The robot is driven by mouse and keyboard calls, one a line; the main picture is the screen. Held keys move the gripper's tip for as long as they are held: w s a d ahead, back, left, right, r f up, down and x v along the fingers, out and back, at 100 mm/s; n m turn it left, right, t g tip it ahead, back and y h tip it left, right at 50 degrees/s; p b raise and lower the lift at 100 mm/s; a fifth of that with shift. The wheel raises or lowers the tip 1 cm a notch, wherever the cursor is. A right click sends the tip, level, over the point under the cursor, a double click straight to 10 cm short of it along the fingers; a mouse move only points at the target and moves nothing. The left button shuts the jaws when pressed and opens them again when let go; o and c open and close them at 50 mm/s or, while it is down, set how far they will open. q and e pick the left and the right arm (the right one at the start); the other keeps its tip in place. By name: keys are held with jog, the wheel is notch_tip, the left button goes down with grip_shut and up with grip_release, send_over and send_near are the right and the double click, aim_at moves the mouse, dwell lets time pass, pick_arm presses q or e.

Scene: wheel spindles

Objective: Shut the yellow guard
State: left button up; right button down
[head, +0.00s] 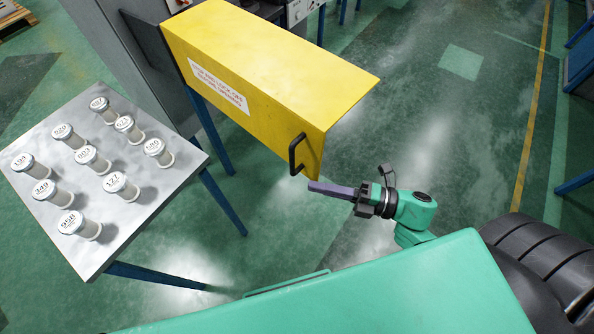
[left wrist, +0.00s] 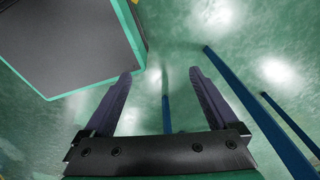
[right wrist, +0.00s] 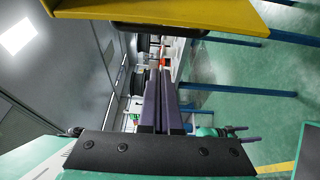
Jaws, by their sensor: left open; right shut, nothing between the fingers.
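The yellow guard (head: 255,70) is a long box-like cover with a white label, standing out beside a grey cabinet in the head view. Whether the guard is fully open or partly shut I cannot tell. My right gripper (head: 311,187) is shut and empty, just below and right of the handle, apparently apart from it. In the right wrist view the guard (right wrist: 225,14) and handle (right wrist: 160,29) lie above the closed fingers (right wrist: 160,74). My left gripper (left wrist: 160,74) is open and empty; it does not show in the head view.
A metal table (head: 150,201) at the left holds several numbered white-capped cylinders (head: 92,157). The grey cabinet (head: 128,50) stands behind it. Blue legs (head: 212,130) stand under the guard. The green floor right of the guard is clear up to a yellow line (head: 528,130).

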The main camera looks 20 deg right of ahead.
aim_at(293, 170)
jog(key=w+a+p, duration=0.1)
jog(key=w+a, duration=0.1)
jog(key=w, duration=0.1)
jog(key=w+a+p, duration=0.2)
jog(key=shift+w+a+r, duration=0.1)
jog(key=shift+w+a, duration=0.3)
pick_arm(q)
jog(key=r, duration=0.1)
jog(key=s+r, duration=0.1)
jog(key=r, duration=0.1)
jog(key=shift+s+a+r, duration=0.1)
jog(key=shift+s+r, duration=0.05)
jog(key=shift+r, duration=0.05)
pick_arm(e)
jog(key=shift+d, duration=0.3)
jog(key=shift+w, duration=0.1)
